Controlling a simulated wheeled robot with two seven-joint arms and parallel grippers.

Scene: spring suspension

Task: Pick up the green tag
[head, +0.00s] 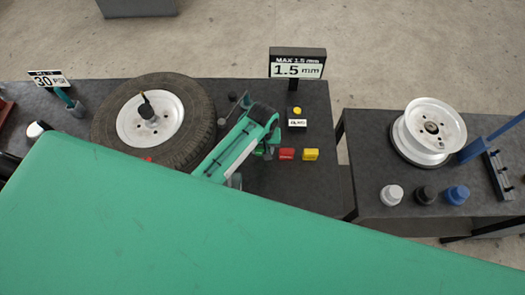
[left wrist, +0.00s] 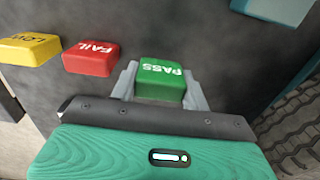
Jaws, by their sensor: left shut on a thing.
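The green tag (left wrist: 161,78), marked PASS, sits between the two grey fingers of my left gripper (left wrist: 160,88) in the left wrist view. The fingers are shut on it, one at each side. In the head view my left gripper (head: 268,146) is on the dark bench, just left of the red tag; the green tag is mostly hidden there. From these views I cannot tell whether the tag is lifted or still touches the bench. My right gripper is not in view.
A red FAIL tag (head: 287,154) and a yellow LOW tag (head: 311,155) lie close to the right. A tyred wheel (head: 105,130) is at left. A sign reading 1.5 mm (head: 297,70) stands behind. A second bench at right holds a bare rim (head: 435,122) and several knobs.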

